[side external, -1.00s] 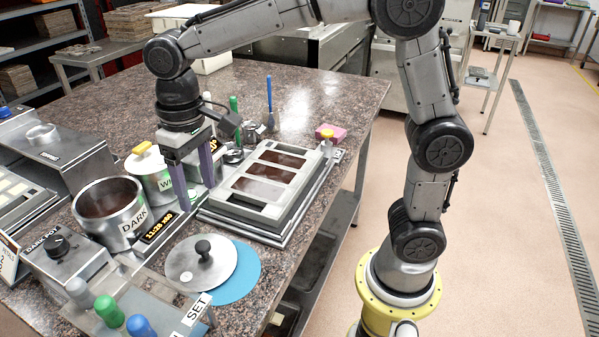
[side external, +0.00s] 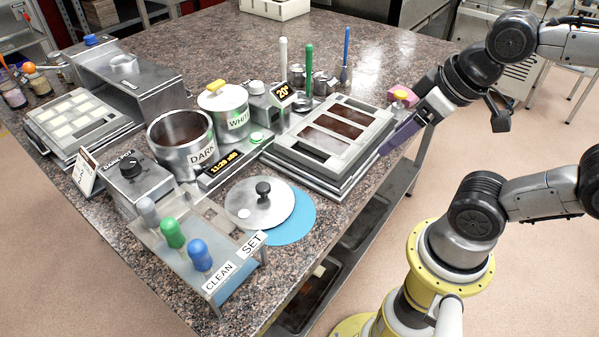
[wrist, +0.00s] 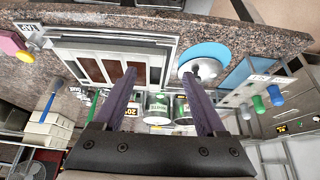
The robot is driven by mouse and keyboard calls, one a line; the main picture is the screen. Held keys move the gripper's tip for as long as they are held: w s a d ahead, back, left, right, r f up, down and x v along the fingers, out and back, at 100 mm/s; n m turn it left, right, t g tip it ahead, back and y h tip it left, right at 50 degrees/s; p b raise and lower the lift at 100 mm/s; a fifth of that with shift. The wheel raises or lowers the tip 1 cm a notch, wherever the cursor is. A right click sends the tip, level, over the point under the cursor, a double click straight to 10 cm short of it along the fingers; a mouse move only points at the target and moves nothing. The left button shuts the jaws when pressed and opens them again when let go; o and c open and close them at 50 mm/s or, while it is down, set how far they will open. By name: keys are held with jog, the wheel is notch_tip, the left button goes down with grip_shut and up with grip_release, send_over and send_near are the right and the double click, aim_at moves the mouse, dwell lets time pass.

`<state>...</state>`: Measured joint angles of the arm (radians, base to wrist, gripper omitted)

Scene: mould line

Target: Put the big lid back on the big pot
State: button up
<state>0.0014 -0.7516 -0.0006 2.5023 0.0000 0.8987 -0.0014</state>
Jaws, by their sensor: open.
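The big lid (side external: 245,206) is a flat silver disc with a black knob. It lies partly on a round blue mat (side external: 303,222) at the front of the stone worktop, and it shows in the wrist view (wrist: 208,70). The big pot (side external: 200,159), labelled DARK, stands uncovered behind and left of the lid with dark brown contents. My gripper (side external: 387,148) is beside the right edge of the mould tray, well right of lid and pot, tilted with its purple fingers pointing down-left. In the wrist view my gripper (wrist: 160,72) is open and empty.
A smaller WHITE pot (side external: 232,119) with a yellow-handled lid stands behind the big pot. The mould tray (side external: 285,158) lies between the pots and my gripper. A rack (side external: 180,265) with several coloured-handled tools stands in front. A pink block (side external: 399,99) sits near my gripper.

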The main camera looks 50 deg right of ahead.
jog(key=w+a+r+t+y, duration=0.1)
jog(key=w+a+r+t, duration=0.1)
jog(key=w+r+t, duration=0.5)
jog(key=m+t+h, duration=0.2)
jog(key=h, duration=0.1)
send_over(263, 186)
jog(key=s+d, duration=0.4)
notch_tip(263, 186, down, 15)
jog(key=shift+f, duration=0.1)
jog(key=shift+n+g+y, duration=0.5)
jog(key=shift+n+y, duration=0.4)
jog(key=s+a+f, duration=0.2)
jog(key=a+f, duration=0.1)
jog(key=f, duration=0.1)
jog(key=shift+s+a+f, duration=0.1)
jog(key=shift+s+a, duration=0.2)
jog(key=shift+s, duration=0.1)
jog(key=shift+a, duration=0.2)
jog(key=shift+x, duration=3.7)
grip_shut()
